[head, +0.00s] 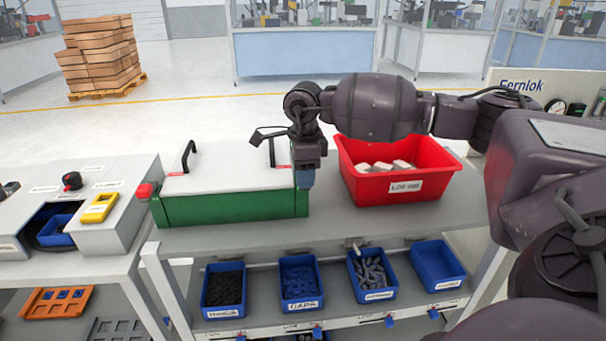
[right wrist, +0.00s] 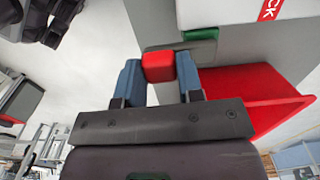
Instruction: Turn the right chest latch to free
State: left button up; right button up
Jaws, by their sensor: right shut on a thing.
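The chest (head: 235,205) is green with a white lid and two black handles, and it stands on the grey bench. Its left latch (head: 145,191) is a red block at the left end. My right gripper (head: 305,182) points down at the chest's right end and hides the right latch in the head view. In the right wrist view, the red right latch (right wrist: 158,66) sits between the two blue fingers of my right gripper (right wrist: 160,80), which is shut on it. My left gripper is not in view.
A red bin (head: 400,188) with pale pieces stands just right of the chest, close to my right gripper. Blue bins (head: 302,304) of parts sit on the lower shelf. A grey station (head: 75,205) with a yellow item stands at the left.

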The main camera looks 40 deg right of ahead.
jog(key=o, duration=0.9)
jog(key=shift+r, duration=0.1)
notch_tip(320, 180, up, 11)
jog(key=shift+f, duration=0.15)
dwell(0.5)
